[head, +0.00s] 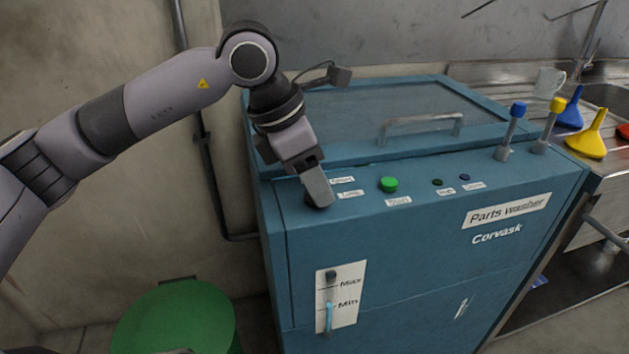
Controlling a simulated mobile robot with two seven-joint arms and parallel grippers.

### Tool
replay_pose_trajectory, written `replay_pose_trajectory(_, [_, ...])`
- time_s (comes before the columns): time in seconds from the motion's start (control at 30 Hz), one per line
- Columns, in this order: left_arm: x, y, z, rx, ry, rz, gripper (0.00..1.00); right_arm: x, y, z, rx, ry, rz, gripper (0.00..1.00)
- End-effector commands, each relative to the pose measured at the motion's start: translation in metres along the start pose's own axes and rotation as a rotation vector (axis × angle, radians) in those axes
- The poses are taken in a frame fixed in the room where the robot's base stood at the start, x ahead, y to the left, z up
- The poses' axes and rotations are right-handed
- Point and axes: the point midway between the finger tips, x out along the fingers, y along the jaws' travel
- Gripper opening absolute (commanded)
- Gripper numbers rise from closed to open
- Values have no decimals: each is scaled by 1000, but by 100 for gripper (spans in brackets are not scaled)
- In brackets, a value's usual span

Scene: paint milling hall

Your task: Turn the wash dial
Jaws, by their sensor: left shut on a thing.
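My left gripper (318,190) points down at the left end of the control panel on the blue parts washer (400,262). It is shut on the wash dial, which is mostly hidden behind the fingers. Small labels sit just right of the fingers, but I cannot read them. A green button (389,184) and two small dark buttons or lamps (437,182) are further right on the same panel. My right gripper is not in view.
The washer's lid (400,108) with its grey handle is closed. Two levers, blue-topped (518,109) and yellow-topped (557,105), rise at the panel's right. A sink counter with funnels (588,140) stands right. A green round bin (175,318) stands lower left.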

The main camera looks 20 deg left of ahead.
Motion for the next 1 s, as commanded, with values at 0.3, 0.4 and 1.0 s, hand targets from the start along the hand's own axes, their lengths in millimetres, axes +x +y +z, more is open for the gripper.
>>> replay_pose_trajectory(0.3, [-1,0,0,-28,1,13,16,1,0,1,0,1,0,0])
replay_pose_trajectory(0.4, [-1,0,0,-28,1,13,16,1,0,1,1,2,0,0])
replay_pose_trajectory(1.0, [-5,0,0,-26,-1,12,72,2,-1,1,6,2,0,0])
